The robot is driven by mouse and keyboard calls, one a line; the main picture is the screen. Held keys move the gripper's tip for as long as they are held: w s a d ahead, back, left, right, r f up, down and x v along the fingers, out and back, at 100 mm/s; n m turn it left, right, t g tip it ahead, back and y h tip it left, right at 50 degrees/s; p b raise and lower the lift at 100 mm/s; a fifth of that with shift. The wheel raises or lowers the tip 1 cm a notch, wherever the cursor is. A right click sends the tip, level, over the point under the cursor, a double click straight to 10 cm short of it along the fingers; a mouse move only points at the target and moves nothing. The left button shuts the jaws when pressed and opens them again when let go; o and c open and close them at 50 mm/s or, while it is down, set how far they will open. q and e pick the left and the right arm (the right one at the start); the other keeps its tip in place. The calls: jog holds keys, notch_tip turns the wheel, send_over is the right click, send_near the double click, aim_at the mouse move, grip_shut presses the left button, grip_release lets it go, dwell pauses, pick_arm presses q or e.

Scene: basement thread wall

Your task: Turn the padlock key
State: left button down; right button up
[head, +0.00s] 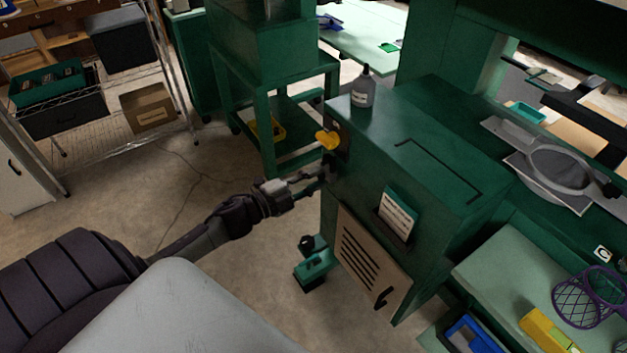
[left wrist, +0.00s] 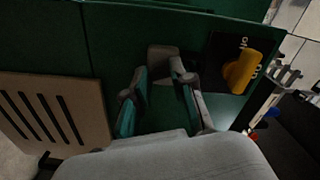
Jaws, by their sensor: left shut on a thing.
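My left gripper (head: 324,172) reaches the left end face of the green cabinet (head: 400,165), just below a yellow knob (head: 327,140). In the left wrist view its two fingertips (left wrist: 160,78) are closed about a small dark grey piece (left wrist: 162,56) against the green face. This piece appears to be the padlock key or its lock; the fingers hide part of it, and its turn angle cannot be told. The yellow knob also shows in the left wrist view (left wrist: 241,71), on a black plate right of the fingers. My right gripper is not in view.
A green stool-like stand (head: 275,125) is behind. A teal object (head: 313,265) lies on the floor. Floor left of the cabinet is open.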

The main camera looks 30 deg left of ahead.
pick_arm(q)
jog(key=shift+m+b, duration=0.3)
jog(key=shift+m, duration=1.3)
jog(key=c, duration=1)
grip_release()
jog(key=shift+o, duration=0.2)
